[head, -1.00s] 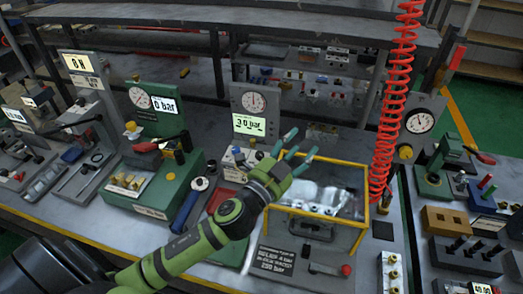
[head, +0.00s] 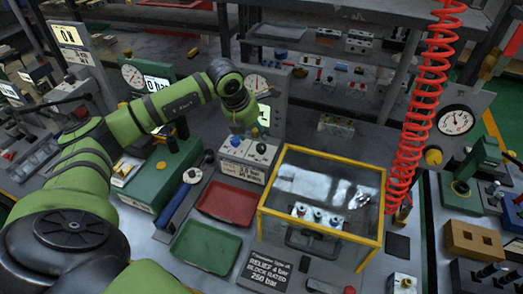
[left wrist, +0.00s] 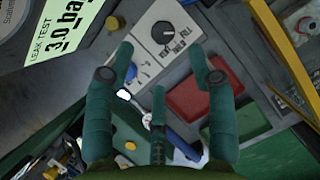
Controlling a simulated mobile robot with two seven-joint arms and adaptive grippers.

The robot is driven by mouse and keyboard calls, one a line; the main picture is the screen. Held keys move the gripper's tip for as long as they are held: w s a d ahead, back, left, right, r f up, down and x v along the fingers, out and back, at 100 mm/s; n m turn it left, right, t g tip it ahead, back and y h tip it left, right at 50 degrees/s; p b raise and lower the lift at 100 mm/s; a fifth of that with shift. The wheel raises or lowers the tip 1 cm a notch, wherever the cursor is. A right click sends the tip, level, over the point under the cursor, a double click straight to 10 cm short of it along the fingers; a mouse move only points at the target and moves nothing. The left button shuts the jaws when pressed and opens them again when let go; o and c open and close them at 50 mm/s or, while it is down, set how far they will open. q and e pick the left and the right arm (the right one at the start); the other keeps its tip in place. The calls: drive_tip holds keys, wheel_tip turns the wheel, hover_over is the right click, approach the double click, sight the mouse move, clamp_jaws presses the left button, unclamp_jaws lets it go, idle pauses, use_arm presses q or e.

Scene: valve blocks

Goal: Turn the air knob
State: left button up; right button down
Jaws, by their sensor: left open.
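A yellow knob (head: 433,157) sits below the round gauge (head: 457,122) on the right panel, beside the red coiled hose. A blue knob (head: 235,141) and a black knob (head: 261,148) stand on a grey box with a printed label. No label shows which knob is the air knob. My left gripper (head: 242,116) is above and behind the grey box, its fingers mostly hidden in the head view. In the left wrist view the gripper (left wrist: 161,50) is open and empty.
A clear-sided box with a yellow frame (head: 320,151) stands right of the grey box. A red tray (head: 226,203) and a green tray (head: 205,246) lie in front. The red coiled hose (head: 415,120) hangs between the clear box and the right panel.

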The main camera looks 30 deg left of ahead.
sight(260, 147)
use_arm(q)
drive_tip(key=x, duration=0.2)
drive_tip(key=p+x, duration=0.1)
drive_tip(key=x, duration=0.3)
drive_tip(key=shift+s+d+f+p, duration=0.1)
drive_tip(key=shift+f+p, duration=0.2)
drive_tip(key=shift+f, duration=0.1)
drive_tip(key=shift+x, duration=0.8)
use_arm(e)
drive_tip(key=shift+s+r, duration=0.4)
drive_tip(key=shift+s, duration=0.05)
use_arm(q)
drive_tip(key=shift+s, duration=0.1)
drive_tip(key=c, duration=1.1)
use_arm(e)
drive_tip(key=shift+w, duration=0.1)
